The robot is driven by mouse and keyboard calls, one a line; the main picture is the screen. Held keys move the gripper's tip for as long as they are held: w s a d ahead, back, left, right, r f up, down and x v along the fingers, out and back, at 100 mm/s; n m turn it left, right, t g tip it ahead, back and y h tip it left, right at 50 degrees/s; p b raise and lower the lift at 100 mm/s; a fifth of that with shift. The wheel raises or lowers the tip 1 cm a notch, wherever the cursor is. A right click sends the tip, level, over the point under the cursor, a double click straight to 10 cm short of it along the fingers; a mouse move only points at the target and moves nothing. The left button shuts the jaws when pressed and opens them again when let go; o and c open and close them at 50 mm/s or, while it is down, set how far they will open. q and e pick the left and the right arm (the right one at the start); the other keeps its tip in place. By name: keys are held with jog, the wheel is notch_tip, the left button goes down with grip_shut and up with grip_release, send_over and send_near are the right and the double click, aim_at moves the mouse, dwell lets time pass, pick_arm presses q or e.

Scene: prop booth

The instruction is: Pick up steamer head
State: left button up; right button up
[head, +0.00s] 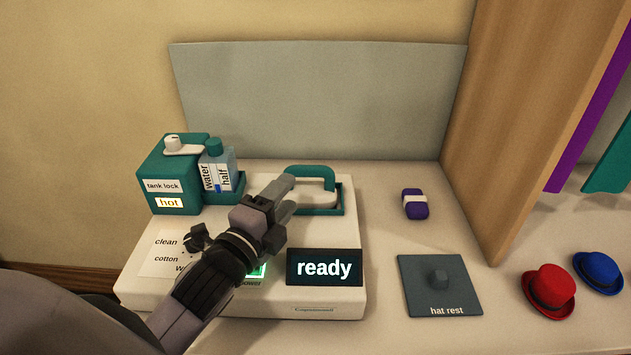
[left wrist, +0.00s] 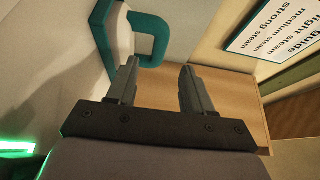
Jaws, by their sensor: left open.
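The steamer head (head: 318,198) has a teal loop handle and a pale body. It rests in a teal-edged cradle at the back right of the white steamer base (head: 340,225). My left gripper (head: 283,190) is just left of the steamer head and partly covers its left side. In the left wrist view, the open fingers of my left gripper (left wrist: 160,85) point toward the teal handle (left wrist: 152,38), which is beyond the left fingertip. Nothing is between the fingers. My right gripper is in neither view.
A teal tank block (head: 170,160) and a water bottle (head: 217,172) stand at the back left of the base. A "ready" display (head: 324,267) is at its front. To the right are a purple item (head: 415,204), the hat rest (head: 425,300), a red hat (head: 548,290) and a blue hat (head: 600,270).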

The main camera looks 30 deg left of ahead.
aim_at(306, 173)
pick_arm(q)
jog(key=shift+w+p, duration=0.3)
jog(key=shift+w, duration=3.1)
grip_shut()
